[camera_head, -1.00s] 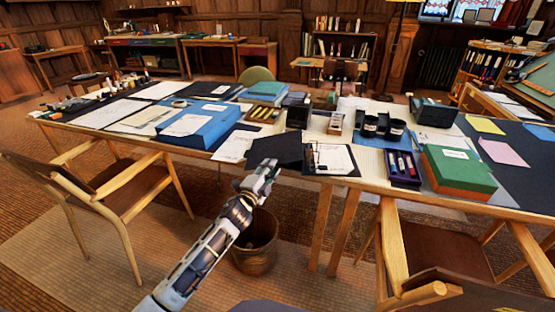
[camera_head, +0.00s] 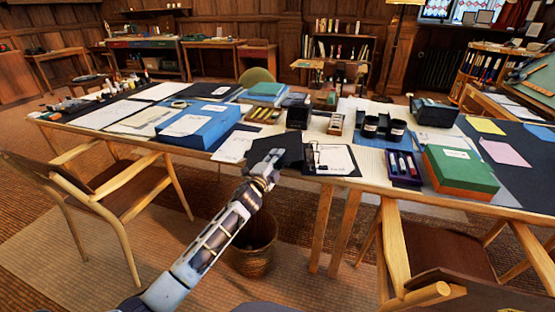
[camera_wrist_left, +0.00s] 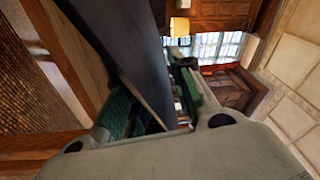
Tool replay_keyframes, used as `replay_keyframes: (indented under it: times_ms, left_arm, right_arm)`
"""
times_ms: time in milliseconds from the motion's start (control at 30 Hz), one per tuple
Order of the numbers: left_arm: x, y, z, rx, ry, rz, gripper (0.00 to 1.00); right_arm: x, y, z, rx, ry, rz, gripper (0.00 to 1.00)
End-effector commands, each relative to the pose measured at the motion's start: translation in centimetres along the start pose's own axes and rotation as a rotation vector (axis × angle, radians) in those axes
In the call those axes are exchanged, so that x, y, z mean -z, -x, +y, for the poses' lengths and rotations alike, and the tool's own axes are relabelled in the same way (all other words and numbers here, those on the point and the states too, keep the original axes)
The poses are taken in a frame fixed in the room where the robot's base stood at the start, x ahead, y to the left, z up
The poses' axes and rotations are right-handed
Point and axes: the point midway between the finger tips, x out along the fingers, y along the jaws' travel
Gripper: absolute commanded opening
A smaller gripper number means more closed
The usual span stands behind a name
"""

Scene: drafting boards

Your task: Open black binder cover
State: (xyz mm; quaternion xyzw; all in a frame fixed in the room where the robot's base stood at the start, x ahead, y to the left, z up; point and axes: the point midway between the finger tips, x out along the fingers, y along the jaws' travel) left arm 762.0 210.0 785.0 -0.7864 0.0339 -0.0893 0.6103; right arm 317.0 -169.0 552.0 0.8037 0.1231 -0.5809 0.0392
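The binder lies at the table's front edge in the head view, with a white page (camera_head: 336,158) and dark rings or a clip showing. Its black cover (camera_head: 291,146) extends to the left of the page; I cannot tell how far it is tilted. My left gripper (camera_head: 268,159) is at the front of this cover and hides part of it. In the left wrist view, a dark panel (camera_wrist_left: 135,45), apparently the cover, passes between my spread green-padded fingers (camera_wrist_left: 152,98). I see no firm grip on it. My right gripper is out of view.
A blue box (camera_head: 208,128) stands left of the binder. A purple tray of markers (camera_head: 403,181) and a green-and-orange box (camera_head: 460,178) stand right. Wooden chairs (camera_head: 125,190) flank the front, and a waste basket (camera_head: 255,262) is below my left arm.

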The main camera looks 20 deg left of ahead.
Motion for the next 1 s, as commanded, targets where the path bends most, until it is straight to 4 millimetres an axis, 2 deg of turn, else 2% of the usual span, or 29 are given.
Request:
replay_keyframes:
  times_ms: [367, 533, 567, 1000]
  left_arm:
    - [0.02, -0.17, 0.00, 0.000, 0.000, 0.000, 0.23]
    - [0.03, -0.16, 0.00, 0.000, 0.001, 0.000, 0.01]
    - [0.03, -0.16, 0.01, 0.000, 0.001, 0.000, 0.00]
    - [0.03, -0.15, 0.04, -0.001, 0.000, 0.000, 0.00]
  right_arm:
    - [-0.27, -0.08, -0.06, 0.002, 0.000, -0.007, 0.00]
    - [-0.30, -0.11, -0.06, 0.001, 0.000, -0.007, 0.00]
    - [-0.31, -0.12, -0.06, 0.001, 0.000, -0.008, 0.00]
    - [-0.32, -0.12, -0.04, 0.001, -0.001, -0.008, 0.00]
